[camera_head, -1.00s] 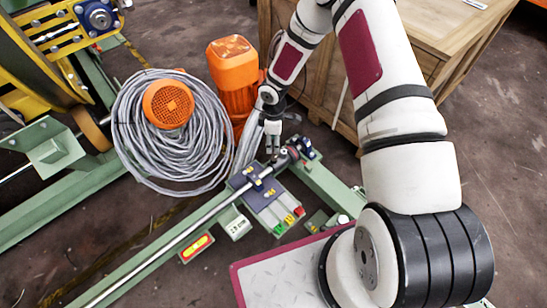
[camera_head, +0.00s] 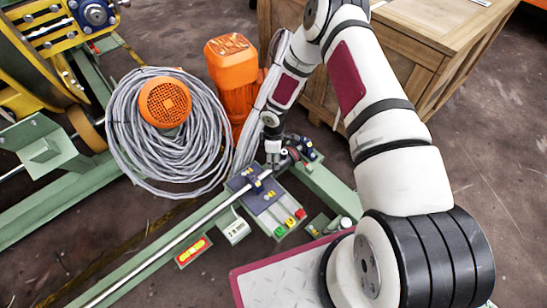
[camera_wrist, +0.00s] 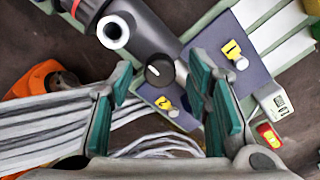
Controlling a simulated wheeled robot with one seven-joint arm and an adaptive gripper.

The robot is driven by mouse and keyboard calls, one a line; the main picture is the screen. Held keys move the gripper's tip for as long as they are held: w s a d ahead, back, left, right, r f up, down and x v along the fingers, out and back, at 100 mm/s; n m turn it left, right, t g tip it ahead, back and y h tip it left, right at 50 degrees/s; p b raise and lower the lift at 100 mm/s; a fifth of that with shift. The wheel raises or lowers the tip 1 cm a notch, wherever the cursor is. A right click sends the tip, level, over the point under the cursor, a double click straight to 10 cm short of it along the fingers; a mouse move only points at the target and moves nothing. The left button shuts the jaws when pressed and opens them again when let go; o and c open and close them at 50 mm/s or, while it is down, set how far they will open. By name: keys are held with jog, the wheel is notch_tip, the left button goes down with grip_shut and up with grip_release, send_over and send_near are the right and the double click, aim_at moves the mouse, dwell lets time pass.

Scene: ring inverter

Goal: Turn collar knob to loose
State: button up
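In the wrist view a round black knob (camera_wrist: 160,70) with a pale mark on its face sits on the dark grey collar (camera_wrist: 145,38). My gripper (camera_wrist: 165,75) is open, with one green-padded finger on each side of the knob in the picture. I cannot tell whether either finger touches it. In the head view my gripper (camera_head: 273,158) is small, at the far end of the steel shaft (camera_head: 190,231), and largely hides the knob.
A blue plate (camera_wrist: 245,80) with yellow tags 1 and 2 lies beside the collar. Red and green buttons (camera_head: 290,220) are on the green frame. A grey cable coil (camera_head: 140,110), an orange motor (camera_head: 232,75) and a wooden crate (camera_head: 420,60) stand close around.

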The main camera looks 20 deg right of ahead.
grip_shut()
jog(key=n, duration=0.4)
jog(key=shift+n, duration=0.4)
jog(key=n, duration=0.5)
jog(key=shift+s, duration=0.1)
jog(key=n, duration=0.7)
jog(key=shift+n+p, duration=0.35)
jog(key=shift+n, duration=0.05)
jog(key=n, duration=0.6)
